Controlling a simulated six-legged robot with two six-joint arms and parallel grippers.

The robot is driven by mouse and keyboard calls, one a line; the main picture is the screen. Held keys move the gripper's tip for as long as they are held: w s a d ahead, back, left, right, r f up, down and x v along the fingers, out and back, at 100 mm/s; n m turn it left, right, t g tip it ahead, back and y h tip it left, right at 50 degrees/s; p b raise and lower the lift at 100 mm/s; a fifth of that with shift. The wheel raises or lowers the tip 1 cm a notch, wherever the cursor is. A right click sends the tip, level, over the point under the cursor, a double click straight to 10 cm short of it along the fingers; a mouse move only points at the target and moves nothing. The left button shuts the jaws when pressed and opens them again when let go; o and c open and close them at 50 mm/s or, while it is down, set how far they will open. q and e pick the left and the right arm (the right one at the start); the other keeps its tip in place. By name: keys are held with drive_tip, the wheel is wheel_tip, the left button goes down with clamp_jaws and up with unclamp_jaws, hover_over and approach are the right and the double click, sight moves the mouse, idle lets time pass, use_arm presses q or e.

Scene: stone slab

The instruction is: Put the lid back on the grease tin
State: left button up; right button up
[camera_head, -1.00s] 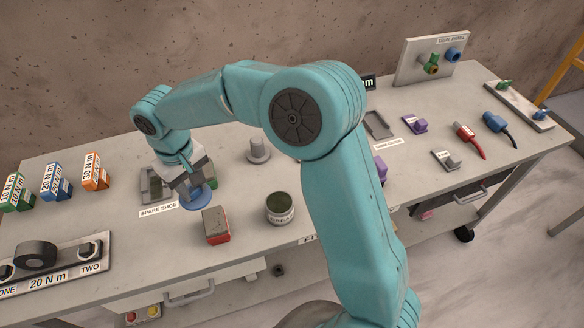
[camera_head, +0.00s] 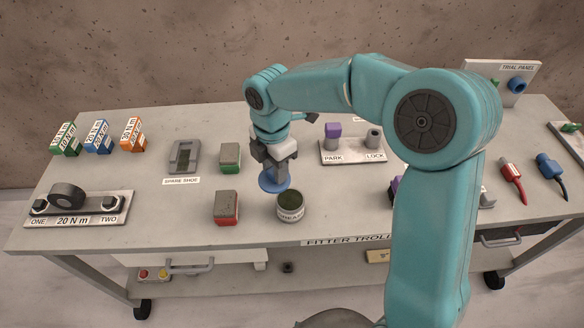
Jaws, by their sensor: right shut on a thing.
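The grease tin (camera_head: 290,209) is a pale, round, labelled tin standing on the trolley top, open, with dark green grease showing inside. The blue round lid (camera_head: 268,184) is held by my right gripper (camera_head: 275,172), just behind and to the left of the tin. The gripper points down and is shut on the lid's upper part; the grip itself is partly hidden. The lid looks slightly above the bench and apart from the tin's mouth. My left gripper is not in view.
A red-sided block (camera_head: 226,207) stands left of the tin, and a green-sided block (camera_head: 230,157) behind it. A spare shoe tray (camera_head: 184,156) lies further left. The PARK/LOCK plate (camera_head: 350,151) is behind right.

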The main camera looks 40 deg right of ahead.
drive_tip(key=n, duration=0.2)
drive_tip(key=s+d+n, duration=0.1)
drive_tip(key=n, duration=0.2)
drive_tip(key=shift+s+d+r+n, duration=0.15)
drive_tip(key=shift+s+d+n, duration=0.05)
drive_tip(key=shift+s+n, duration=0.1)
drive_tip(key=n, duration=0.3)
drive_tip(key=shift+s+d+n, duration=0.15)
drive_tip(key=shift+s+n, duration=0.15)
drive_tip(key=shift+n, duration=0.1)
drive_tip(key=shift+s+d+n, duration=0.15)
drive_tip(key=shift+d+n, duration=0.1)
drive_tip(key=shift+n, duration=0.55)
drive_tip(key=shift+f+b, duration=0.65)
drive_tip(key=shift+b, duration=0.05)
wheel_tip(320, 180, down, 4)
drive_tip(key=b, duration=0.3)
drive_tip(key=shift+s+r, duration=0.1)
drive_tip(key=shift+r, duration=0.15)
drive_tip(key=shift+f+b, duration=0.6)
drive_tip(key=shift+f, duration=0.25)
drive_tip(key=shift+r+p, duration=0.1)
drive_tip(key=shift+p, duration=0.25)
drive_tip(key=shift+f, duration=0.2)
